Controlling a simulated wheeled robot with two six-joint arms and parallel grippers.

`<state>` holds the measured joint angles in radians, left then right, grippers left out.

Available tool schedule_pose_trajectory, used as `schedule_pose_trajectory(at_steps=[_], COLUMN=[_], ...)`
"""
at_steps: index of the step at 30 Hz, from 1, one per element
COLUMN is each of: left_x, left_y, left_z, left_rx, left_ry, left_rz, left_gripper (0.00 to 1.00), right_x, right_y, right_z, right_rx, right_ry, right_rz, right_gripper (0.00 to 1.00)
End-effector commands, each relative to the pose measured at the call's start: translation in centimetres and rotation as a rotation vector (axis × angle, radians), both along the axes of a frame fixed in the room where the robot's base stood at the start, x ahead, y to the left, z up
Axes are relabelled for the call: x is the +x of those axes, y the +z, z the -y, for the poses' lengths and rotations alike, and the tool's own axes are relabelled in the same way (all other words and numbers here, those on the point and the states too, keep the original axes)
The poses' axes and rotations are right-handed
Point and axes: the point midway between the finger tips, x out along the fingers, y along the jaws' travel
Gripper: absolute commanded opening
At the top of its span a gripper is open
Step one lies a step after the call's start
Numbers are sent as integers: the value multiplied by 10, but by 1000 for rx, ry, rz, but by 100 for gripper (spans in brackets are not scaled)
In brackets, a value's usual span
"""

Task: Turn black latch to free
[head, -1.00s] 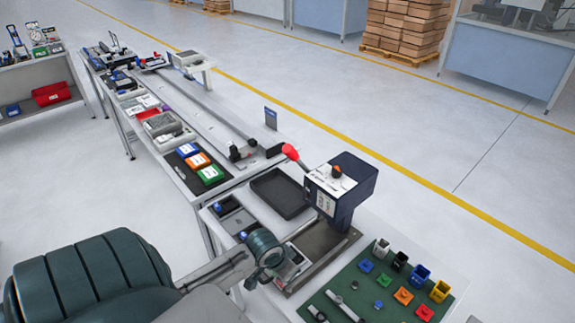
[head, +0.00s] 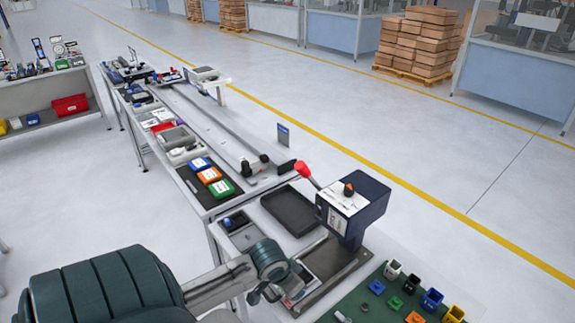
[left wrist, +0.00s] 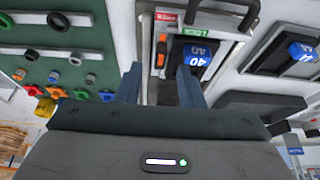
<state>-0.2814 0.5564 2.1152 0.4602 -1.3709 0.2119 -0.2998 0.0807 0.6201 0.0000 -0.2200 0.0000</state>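My left gripper (left wrist: 158,75) is open in the left wrist view, its two dark fingers apart with nothing between them. Beyond the fingertips is a metal fixture (left wrist: 150,55) with a red label, a green label and a blue block marked 40 (left wrist: 196,56). A black bar (left wrist: 192,13) lies by the labels at the top of the fixture; I take it as the black latch but cannot be sure. In the head view my left arm reaches over the bench beside the press, and its fingertips are hard to make out. My right gripper is not in view.
A dark press (head: 352,205) with a red-knobbed lever stands just right of the arm. A black tray (head: 289,211) lies behind. A green mat (head: 385,305) with coloured blocks is at the lower right. Blue, orange and green boxes (head: 210,175) sit on the farther bench.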

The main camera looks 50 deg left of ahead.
Motion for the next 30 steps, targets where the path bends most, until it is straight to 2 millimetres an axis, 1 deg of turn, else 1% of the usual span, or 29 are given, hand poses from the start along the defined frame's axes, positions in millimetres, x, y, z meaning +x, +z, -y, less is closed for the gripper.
schedule_pose_trajectory(at_steps=[1, 6, 9, 13, 19, 30], left_x=[-3, -15, -21, -25, -29, -30], left_y=[7, 35, 48, 61, 70, 72], left_z=[-2, -3, -2, -3, -3, -2], left_rx=[7, 7, 6, 4, 2, 1], left_ry=[-4, -4, -5, -2, 0, 1], left_rz=[2, 1, -1, 0, -1, -1], left_gripper=[35, 35, 35, 35, 35, 35], right_x=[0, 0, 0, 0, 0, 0], right_y=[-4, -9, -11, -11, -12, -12], right_z=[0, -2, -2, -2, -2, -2], right_rx=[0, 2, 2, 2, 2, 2], right_ry=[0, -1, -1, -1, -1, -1], right_rz=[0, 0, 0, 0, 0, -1], right_gripper=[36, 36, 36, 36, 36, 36])
